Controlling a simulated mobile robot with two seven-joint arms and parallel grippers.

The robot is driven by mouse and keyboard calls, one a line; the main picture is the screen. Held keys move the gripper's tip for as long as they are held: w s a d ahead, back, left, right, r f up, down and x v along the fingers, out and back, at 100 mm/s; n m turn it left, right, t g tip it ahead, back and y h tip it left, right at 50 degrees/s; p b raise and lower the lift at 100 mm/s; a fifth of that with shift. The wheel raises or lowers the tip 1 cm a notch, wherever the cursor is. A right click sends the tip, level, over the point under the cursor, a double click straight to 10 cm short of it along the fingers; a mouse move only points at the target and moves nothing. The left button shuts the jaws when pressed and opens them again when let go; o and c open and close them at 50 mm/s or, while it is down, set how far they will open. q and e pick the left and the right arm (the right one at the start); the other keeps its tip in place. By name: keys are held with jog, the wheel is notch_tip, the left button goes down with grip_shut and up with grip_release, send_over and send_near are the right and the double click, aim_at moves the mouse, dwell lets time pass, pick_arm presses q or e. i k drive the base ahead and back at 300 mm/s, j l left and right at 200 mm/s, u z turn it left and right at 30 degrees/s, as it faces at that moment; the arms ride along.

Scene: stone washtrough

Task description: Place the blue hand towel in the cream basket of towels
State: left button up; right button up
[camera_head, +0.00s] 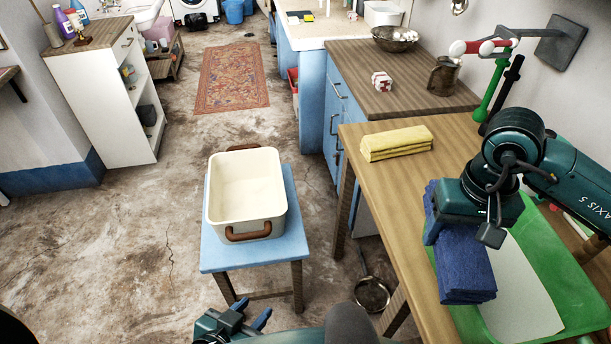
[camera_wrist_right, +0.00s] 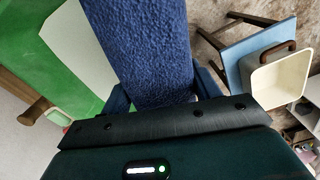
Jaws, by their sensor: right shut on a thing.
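The blue hand towel (camera_head: 468,272) is a folded, thick dark-blue bundle at the right table. My right gripper (camera_head: 458,228) is shut on it from above; the towel also fills the space between the fingers in the right wrist view (camera_wrist_right: 145,50). Whether it touches the surface below is unclear. The cream basket (camera_head: 246,190) has brown handles and stands on a blue stool, left of the table. Its inside looks empty, and it also shows in the right wrist view (camera_wrist_right: 280,78). My left gripper (camera_head: 251,311) is open and empty at the bottom, in front of the stool.
A folded yellow towel (camera_head: 396,143) lies on the wooden table (camera_head: 385,195). A green mat or tray (camera_head: 553,258) with a pale sheet (camera_head: 525,295) lies under my right arm. The blue stool (camera_head: 222,257) holds the basket. A pan (camera_head: 372,293) is on the floor between stool and table.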

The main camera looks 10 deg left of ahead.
aim_at(238, 228)
jog(key=u, duration=1.35)
jog(key=i+l+u, duration=0.15)
jog(key=i, duration=0.2)
jog(key=i+l+u, duration=0.15)
jog(key=i, duration=0.15)
